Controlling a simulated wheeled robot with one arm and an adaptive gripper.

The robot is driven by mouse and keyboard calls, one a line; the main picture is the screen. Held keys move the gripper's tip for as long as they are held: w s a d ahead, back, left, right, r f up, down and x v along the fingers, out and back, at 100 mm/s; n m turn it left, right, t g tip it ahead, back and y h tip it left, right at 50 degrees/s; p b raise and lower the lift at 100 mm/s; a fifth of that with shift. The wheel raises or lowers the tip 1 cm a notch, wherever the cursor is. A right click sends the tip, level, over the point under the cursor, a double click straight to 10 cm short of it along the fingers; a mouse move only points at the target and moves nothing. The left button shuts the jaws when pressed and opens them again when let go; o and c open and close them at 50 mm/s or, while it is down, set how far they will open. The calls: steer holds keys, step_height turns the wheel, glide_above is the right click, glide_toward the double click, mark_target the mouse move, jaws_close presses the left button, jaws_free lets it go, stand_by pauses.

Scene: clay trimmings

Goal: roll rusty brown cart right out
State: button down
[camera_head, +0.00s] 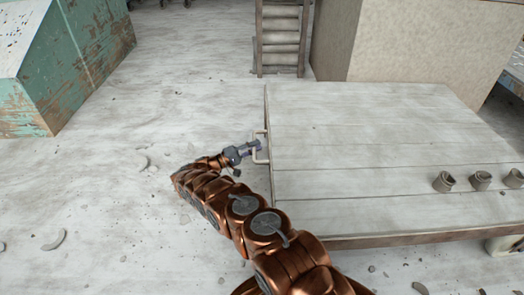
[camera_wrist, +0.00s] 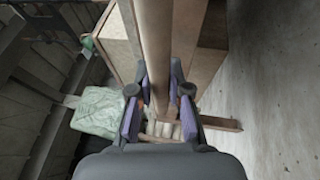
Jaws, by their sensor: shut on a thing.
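A pale, bracket-shaped handle (camera_head: 255,146) sticks out at the left edge of a large grey plank top (camera_head: 370,140) in the head view. My gripper (camera_head: 256,147) is shut on this handle, reaching it from the left. In the wrist view, my gripper's two purple-grey fingers (camera_wrist: 160,112) stand on either side of a long brown bar (camera_wrist: 154,50). No rusty brown body clearly shows in the head view. I cannot tell whether the handle belongs to the plank top or to a cart hidden below it.
Several small grey pots (camera_head: 481,180) stand on the plank top's right part. A chipped green block (camera_head: 80,65) is at upper left, and a slatted rack (camera_head: 279,38) and beige block (camera_head: 420,42) stand behind. The floor left of the handle is mostly clear, with scattered curved scraps (camera_head: 54,240).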

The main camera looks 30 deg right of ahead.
steer(key=w+a, duration=0.1)
steer(key=a, duration=0.1)
steer(key=w+a+b, duration=0.1)
steer(key=a, duration=0.1)
steer(key=shift+w, duration=0.1)
stand_by(0.3)
steer(key=c, duration=1.1)
jaws_free()
steer(key=shift+w, duration=0.1)
steer(key=shift+r, duration=0.1)
